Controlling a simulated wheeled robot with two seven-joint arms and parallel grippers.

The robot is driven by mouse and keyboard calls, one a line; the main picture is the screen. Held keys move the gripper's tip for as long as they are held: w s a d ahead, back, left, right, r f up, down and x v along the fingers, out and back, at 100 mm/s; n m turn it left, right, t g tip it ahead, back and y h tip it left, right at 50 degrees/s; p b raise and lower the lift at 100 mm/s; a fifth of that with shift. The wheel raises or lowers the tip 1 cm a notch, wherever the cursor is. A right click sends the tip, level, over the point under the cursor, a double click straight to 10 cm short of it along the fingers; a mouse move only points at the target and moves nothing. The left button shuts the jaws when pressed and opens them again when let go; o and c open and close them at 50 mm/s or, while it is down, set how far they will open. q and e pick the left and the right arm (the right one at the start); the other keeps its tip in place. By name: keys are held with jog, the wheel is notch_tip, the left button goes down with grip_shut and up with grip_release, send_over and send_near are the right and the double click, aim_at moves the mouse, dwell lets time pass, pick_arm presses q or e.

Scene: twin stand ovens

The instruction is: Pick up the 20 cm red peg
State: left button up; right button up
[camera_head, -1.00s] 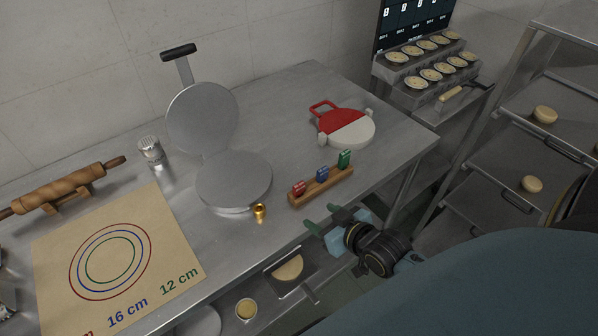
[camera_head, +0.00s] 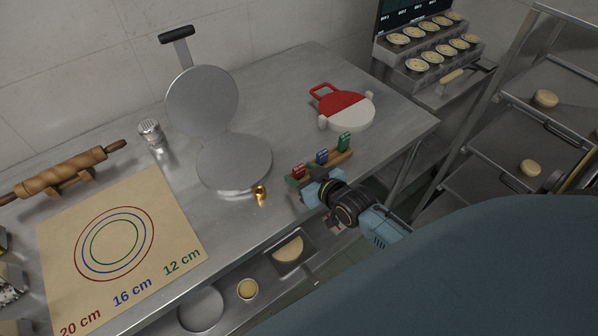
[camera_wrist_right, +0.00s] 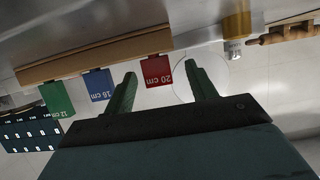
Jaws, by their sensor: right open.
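The red peg (camera_head: 298,171) stands at the left end of a wooden peg holder (camera_head: 341,158) near the table's front edge. In the right wrist view the red peg (camera_wrist_right: 156,71) is labelled 20 cm, and the picture is upside down. My right gripper (camera_head: 304,180) is at the front of the holder by the red peg. In the right wrist view the right gripper (camera_wrist_right: 161,73) is open, with the red peg appearing between its fingertips. Contact cannot be told. The blue peg (camera_head: 322,156) and green peg (camera_head: 344,142) stand beside it. My left gripper is not in view.
A round griddle (camera_head: 234,163) with raised lid and a small brass piece (camera_head: 261,193) are left of the holder. A red and white press (camera_head: 347,111) stands behind. A ring-marked mat (camera_head: 180,215) and rolling pin (camera_head: 66,171) lie at left.

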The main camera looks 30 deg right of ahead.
aim_at(301, 172)
jog(key=x, duration=0.4)
jog(key=shift+w+d, duration=0.15)
jog(key=shift+r, duration=0.1)
